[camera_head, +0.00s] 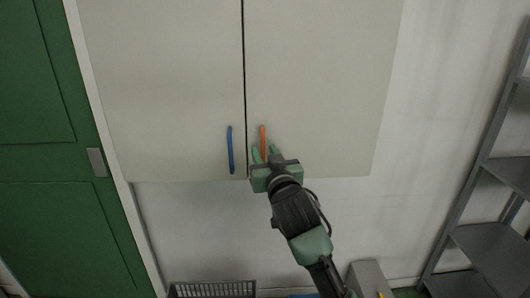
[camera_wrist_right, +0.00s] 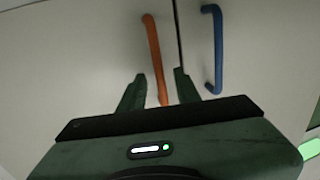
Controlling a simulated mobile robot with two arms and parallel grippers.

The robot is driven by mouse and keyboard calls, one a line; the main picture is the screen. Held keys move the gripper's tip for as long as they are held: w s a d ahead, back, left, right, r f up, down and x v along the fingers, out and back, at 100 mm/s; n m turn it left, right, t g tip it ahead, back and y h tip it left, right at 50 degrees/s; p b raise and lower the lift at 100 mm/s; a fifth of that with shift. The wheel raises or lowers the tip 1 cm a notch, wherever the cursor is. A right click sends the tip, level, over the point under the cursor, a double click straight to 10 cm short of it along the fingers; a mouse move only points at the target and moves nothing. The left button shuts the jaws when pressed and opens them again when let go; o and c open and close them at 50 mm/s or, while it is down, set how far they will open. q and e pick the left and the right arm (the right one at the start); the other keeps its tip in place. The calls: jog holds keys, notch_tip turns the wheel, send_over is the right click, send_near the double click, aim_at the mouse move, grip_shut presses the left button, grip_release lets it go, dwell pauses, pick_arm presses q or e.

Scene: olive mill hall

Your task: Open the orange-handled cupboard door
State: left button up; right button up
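The cupboard hangs on the wall with two pale doors, both closed. The right door (camera_head: 325,80) has a vertical orange handle (camera_head: 263,138) near its lower inner edge. The left door (camera_head: 165,80) has a blue handle (camera_head: 230,150). My right gripper (camera_head: 264,152) is at the lower part of the orange handle, with its fingers open. In the right wrist view the orange handle (camera_wrist_right: 153,50) runs down between the two spread fingertips (camera_wrist_right: 160,80). The blue handle (camera_wrist_right: 217,50) lies outside them. Whether a finger touches the handle cannot be told. My left gripper is not in view.
A green door (camera_head: 50,150) with a grey handle plate stands at the left. Grey metal shelving (camera_head: 490,240) stands at the right. A dark crate (camera_head: 212,289) and a grey box (camera_head: 368,279) are low by the wall. The wall below the cupboard is bare.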

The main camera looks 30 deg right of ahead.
grip_shut()
dwell(1.4)
